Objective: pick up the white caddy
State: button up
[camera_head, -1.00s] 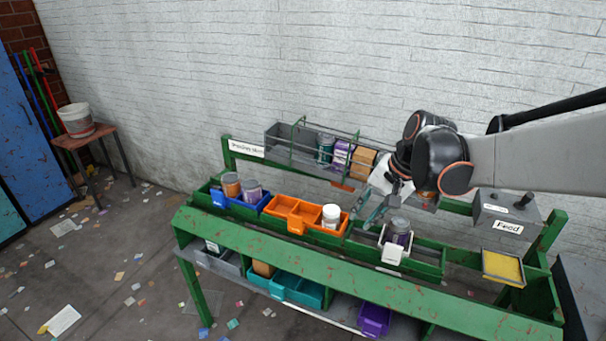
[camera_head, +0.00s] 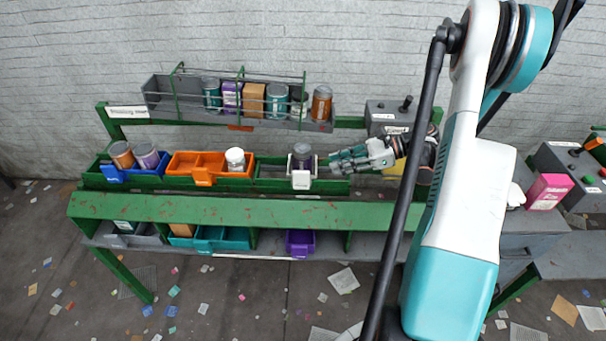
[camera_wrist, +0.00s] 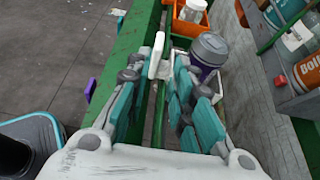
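The white caddy (camera_head: 301,184) stands in the green bench trough, right of the orange caddy, with a grey-lidded purple jar (camera_head: 302,153) in it. In the wrist view the white caddy (camera_wrist: 157,52) shows just beyond my fingertips, its upright front piece lying between the two finger lines. The jar (camera_wrist: 208,52) is beyond the right finger, which partly hides the caddy. My gripper (camera_head: 335,163) is to the right of the caddy, low and pointing left at it. Its teal fingers (camera_wrist: 160,72) are spread open with nothing held; contact with the caddy cannot be told.
The orange caddy (camera_head: 204,176) with a white jar and the blue caddy (camera_head: 130,175) with two jars stand to the left. A railed grey shelf (camera_head: 160,101) of jars and boxes is behind. A grey control box (camera_head: 384,113) stands at right.

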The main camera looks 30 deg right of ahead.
jog(key=b, duration=0.2)
send_near(299, 188)
jog(key=w+a+r, duration=0.3)
jog(key=a, duration=0.1)
jog(key=b+x, duration=0.2)
jog(key=x, duration=0.3)
jog(key=shift+w+d+f, duration=0.1)
jog(key=shift+w+d, duration=0.05)
grip_shut()
